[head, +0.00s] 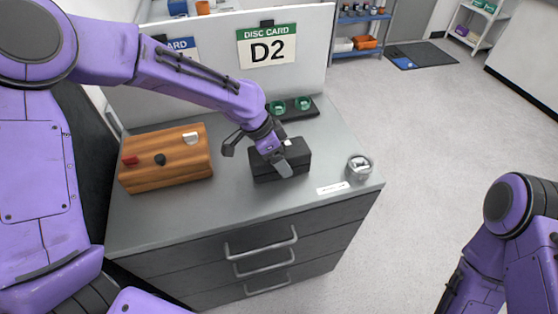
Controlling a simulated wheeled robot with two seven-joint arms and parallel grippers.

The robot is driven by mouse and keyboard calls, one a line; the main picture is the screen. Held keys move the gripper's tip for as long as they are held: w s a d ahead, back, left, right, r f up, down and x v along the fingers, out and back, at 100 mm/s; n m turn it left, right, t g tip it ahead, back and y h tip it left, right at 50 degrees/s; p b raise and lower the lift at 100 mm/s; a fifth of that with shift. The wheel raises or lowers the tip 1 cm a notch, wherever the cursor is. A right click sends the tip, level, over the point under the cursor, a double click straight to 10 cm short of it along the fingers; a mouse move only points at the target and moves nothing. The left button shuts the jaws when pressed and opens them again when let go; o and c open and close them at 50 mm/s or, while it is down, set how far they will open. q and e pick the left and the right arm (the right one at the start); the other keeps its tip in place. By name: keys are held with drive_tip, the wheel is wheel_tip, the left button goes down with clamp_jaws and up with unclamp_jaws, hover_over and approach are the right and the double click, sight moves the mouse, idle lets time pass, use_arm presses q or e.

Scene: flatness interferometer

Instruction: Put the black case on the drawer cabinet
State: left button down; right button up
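The black case (298,164) sits on the grey top of the drawer cabinet (225,205), right of the middle and near the front. My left gripper (284,168) is directly over the case, its grey fingertip in front of the case's near face. The gripper hides part of the case's lid and front. I cannot tell whether its fingers are closed on the case. My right arm shows at the lower right, but its gripper is out of view.
A wooden box (170,172) with red, black and white parts stands on the left of the top. A black holder with green discs (303,103) is behind the case. A glass jar (359,166) and a white label (333,188) are to the right. A white panel (215,80) stands behind.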

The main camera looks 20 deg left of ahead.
use_arm(q)
drive_tip(key=shift+s, duration=0.2)
unclamp_jaws()
drive_tip(key=shift+r, duration=0.2)
drive_tip(key=v, duration=1.1)
drive_tip(key=shift+s+a+r, duration=0.1)
drive_tip(key=shift+a+r, duration=0.1)
drive_tip(key=shift+r, duration=0.15)
